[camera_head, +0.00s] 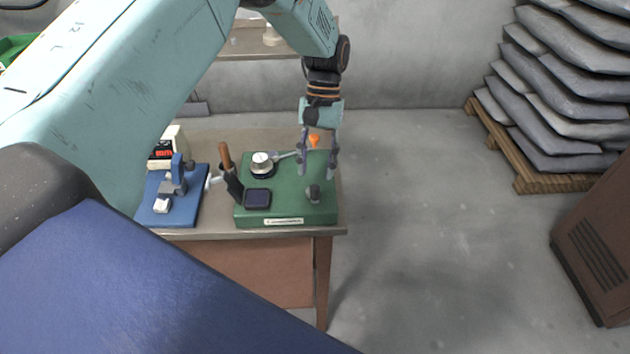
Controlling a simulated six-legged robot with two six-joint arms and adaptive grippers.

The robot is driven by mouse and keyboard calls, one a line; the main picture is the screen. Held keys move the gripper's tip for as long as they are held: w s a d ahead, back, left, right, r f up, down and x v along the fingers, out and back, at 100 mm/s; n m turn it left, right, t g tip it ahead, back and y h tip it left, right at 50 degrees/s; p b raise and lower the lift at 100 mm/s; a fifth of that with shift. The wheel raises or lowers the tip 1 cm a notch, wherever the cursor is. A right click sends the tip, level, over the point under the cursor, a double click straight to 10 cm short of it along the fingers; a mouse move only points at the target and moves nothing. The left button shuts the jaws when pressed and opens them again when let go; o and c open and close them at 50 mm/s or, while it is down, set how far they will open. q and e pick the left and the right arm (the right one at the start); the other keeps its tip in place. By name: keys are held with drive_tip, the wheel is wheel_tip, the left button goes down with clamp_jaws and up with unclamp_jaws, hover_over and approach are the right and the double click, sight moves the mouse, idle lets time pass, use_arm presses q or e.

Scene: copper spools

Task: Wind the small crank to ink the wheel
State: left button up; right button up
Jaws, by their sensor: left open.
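A green base (290,216) on the table carries several fittings. A silver round part (262,160) with a thin grey arm reaching right sits at its back left. A lever with a brown handle (226,157) rises at its left edge, beside a dark square pad (257,199). A small dark knob (314,194) stands near the front right. I cannot tell for certain which part is the small crank or the wheel. My left gripper (317,172) points down, open, over the right part of the base. A small orange piece (314,140) shows between its fingers. My right gripper is out of view.
A blue base with a blue clamp-like device (177,178) stands left of the green one, with a white box (173,140) behind. The table's right edge is close to the green base. Stacked grey sacks (565,80) lie on a pallet (500,140); the floor between is clear.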

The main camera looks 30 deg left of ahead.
use_arm(q)
drive_tip(key=v, duration=0.6)
drive_tip(key=shift+r, duration=0.1)
idle(0.4)
